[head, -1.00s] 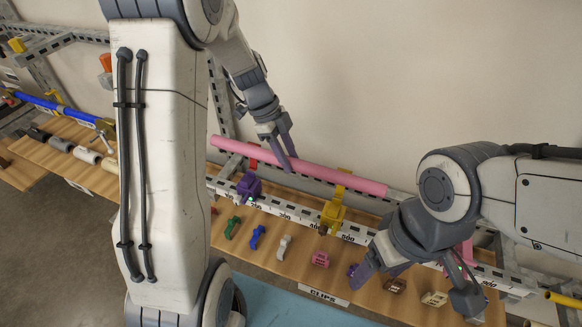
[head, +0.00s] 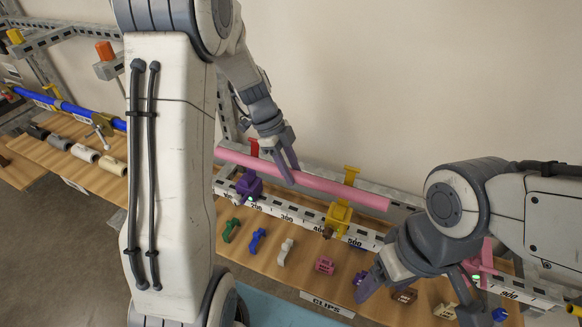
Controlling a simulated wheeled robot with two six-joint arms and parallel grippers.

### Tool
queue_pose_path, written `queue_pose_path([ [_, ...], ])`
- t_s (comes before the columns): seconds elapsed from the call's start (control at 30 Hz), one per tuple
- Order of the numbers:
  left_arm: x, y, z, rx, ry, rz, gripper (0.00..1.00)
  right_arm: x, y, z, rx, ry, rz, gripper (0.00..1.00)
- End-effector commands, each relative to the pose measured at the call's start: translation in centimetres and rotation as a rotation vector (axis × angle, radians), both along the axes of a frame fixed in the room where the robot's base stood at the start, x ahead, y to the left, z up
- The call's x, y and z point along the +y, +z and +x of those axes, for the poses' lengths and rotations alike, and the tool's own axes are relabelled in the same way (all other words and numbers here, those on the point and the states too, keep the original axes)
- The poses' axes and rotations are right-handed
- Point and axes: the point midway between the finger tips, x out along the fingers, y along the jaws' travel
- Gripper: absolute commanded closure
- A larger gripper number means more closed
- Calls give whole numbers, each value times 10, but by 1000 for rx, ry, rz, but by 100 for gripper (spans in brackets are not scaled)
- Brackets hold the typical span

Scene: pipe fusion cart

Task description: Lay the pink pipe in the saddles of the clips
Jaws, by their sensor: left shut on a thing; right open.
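The pink pipe (head: 335,187) runs along the rail, its right end a little lower in the picture. My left gripper (head: 289,174) is shut on it near its middle. A purple clip (head: 249,184) and a yellow clip (head: 338,218) stand on the rail, just below the pipe in the picture. I cannot tell whether the pipe touches their saddles. A pink clip (head: 487,256) farther right is partly hidden by my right gripper. My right gripper (head: 418,298) is open and empty in front of the rail, over the clip board.
The numbered rail (head: 287,215) crosses the middle. Below it, the wooden board (head: 255,268) labelled CLIPS holds several small loose clips, including green, blue, white and pink ones. At left, a blue pipe (head: 80,113) lies on another rail above several fittings.

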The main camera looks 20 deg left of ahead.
Motion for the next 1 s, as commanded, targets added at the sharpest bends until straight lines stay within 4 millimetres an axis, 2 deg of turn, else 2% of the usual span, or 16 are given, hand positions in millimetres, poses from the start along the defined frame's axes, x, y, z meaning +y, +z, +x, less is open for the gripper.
queue_pose_path([
  [0.27, -1, -21, 0, 1, 0, 0, 100, 0, -11, 0, 0, 1, 0, 25],
  [0.7, -1, -50, 1, -2, -1, 0, 100, 0, -44, 0, 0, 2, 0, 25],
  [1.0, -1, -57, 1, -3, -1, 0, 100, 0, -53, 0, 0, 2, 0, 25],
])
